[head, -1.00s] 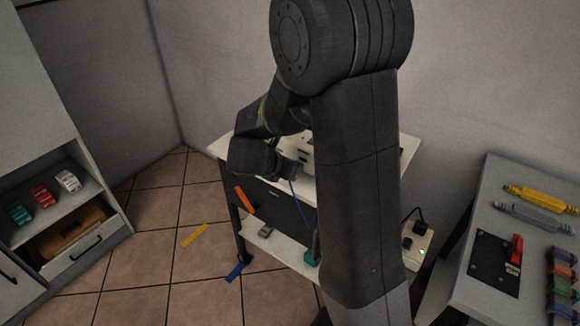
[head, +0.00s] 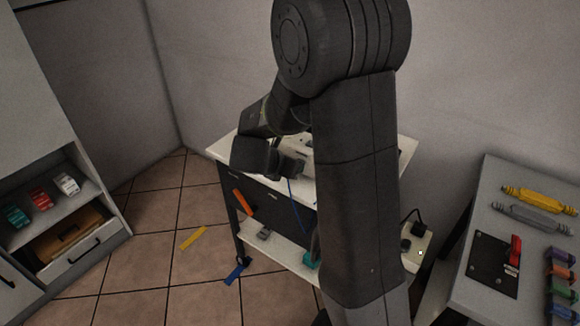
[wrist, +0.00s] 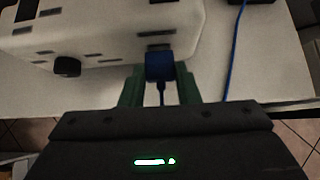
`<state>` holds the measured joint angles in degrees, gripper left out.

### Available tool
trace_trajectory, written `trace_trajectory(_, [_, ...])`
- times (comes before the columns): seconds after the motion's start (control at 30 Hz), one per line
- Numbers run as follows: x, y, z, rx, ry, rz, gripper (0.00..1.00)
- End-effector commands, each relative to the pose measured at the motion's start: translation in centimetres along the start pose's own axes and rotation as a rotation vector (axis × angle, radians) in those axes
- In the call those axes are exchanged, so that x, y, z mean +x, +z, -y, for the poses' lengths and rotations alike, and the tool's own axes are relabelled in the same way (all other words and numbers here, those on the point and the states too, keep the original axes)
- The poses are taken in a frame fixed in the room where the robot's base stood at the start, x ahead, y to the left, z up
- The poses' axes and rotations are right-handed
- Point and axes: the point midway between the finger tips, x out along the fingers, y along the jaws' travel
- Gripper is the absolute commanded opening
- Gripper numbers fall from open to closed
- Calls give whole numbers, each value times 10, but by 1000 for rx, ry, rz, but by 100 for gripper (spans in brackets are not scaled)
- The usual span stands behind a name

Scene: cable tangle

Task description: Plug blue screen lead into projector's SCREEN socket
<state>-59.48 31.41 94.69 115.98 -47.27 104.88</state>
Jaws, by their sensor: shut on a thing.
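The projector (wrist: 110,25) is a white box on the cart's pale top, at the upper left of the wrist view; it is mostly behind my arm in the head view (head: 307,143). My gripper (wrist: 159,82) has its green fingers shut on the blue plug (wrist: 159,66) of the screen lead. The plug's far end meets the projector's lower edge, under a dark slot mark. I cannot tell how deep it sits. A blue cord leaves the plug toward my gripper body. Blue cable (wrist: 235,50) also runs along the right, and hangs down the cart front (head: 293,200).
The cart's lower shelf (head: 283,246) holds a grey item (head: 263,233). An orange piece (head: 242,202) hangs at the cart's left. A power strip (head: 415,243) with a black plug stands right. A bench (head: 480,225) with a red lever (head: 515,250) is far right.

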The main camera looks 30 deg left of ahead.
Motion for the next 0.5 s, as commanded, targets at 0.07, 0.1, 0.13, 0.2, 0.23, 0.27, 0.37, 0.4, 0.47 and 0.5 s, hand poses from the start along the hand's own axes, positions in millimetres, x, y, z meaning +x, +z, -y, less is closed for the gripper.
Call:
trace_trajectory(0.07, [2,1,0,0,0,0,2])
trace_trajectory(0.1, [2,2,0,0,0,0,2])
trace_trajectory(0.13, [2,2,0,0,0,0,2])
trace_trajectory(0.2, [4,3,0,0,0,0,2])
trace_trajectory(0.23, [4,4,0,0,0,0,2])
trace_trajectory(0.27, [4,4,0,0,0,0,2])
trace_trajectory(0.37, [6,5,0,0,1,0,2])
trace_trajectory(0.4, [6,5,0,-1,1,0,2])
trace_trajectory(0.47, [6,5,0,-1,1,1,2])
trace_trajectory(0.5, [6,5,0,-1,1,1,35])
